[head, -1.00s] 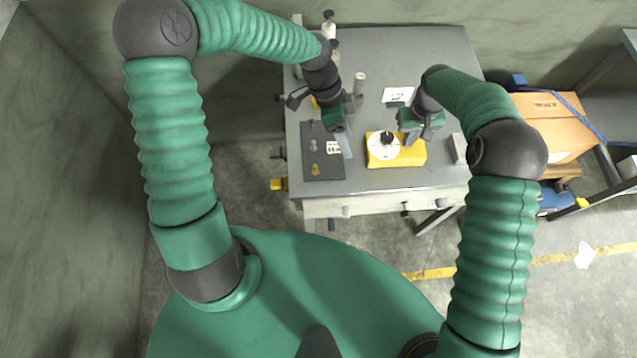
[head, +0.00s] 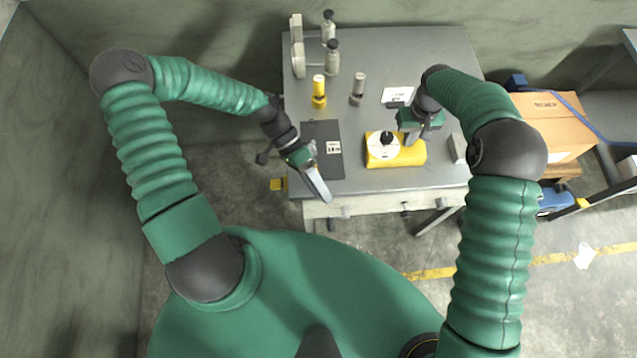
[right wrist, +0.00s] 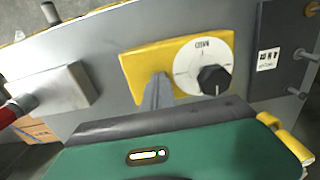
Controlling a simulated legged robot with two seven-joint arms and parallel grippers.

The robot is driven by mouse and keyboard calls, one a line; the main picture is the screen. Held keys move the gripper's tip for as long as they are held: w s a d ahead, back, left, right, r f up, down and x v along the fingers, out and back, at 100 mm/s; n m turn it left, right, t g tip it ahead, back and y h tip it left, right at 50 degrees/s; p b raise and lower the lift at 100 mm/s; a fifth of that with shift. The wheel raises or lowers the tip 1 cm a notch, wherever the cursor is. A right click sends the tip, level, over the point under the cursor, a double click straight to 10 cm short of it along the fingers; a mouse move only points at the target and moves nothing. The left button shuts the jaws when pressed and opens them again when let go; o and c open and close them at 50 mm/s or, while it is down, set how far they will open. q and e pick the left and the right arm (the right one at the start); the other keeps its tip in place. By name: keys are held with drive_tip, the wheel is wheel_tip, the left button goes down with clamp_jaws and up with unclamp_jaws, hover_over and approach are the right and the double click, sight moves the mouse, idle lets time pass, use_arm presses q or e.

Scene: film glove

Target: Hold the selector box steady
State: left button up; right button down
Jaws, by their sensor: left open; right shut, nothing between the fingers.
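The yellow selector box (head: 412,156) lies on the grey table, with a white dial and a black knob (head: 387,138) on top. In the right wrist view the yellow box (right wrist: 140,66) shows behind the fingertips, with the knob (right wrist: 214,80) to their right. My right gripper (head: 412,138) is shut and empty at the box's upper right edge. Its fingers (right wrist: 157,92) hide part of the box; I cannot tell whether they touch it.
A yellow cylinder (head: 319,92) and a grey one (head: 357,88) stand behind the dark panel. Bottles (head: 332,58) stand at the back left. A white card (head: 397,95) lies behind the box, and a grey block (head: 457,146) sits to its right.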

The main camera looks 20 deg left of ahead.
drive_tip(key=shift+f, duration=0.1)
drive_tip(key=shift+w+a+r, duration=0.1)
drive_tip(key=shift+w+r, duration=0.15)
drive_tip(key=shift+r, duration=0.3)
wheel_tip(320, 180, up, 4)
drive_tip(key=shift+f, duration=0.2)
drive_tip(key=shift+s+r, duration=0.15)
drive_tip(key=shift+w+r, duration=0.2)
drive_tip(key=shift+r, duration=0.3)
wheel_tip(320, 180, up, 2)
drive_tip(key=shift+s, duration=0.1)
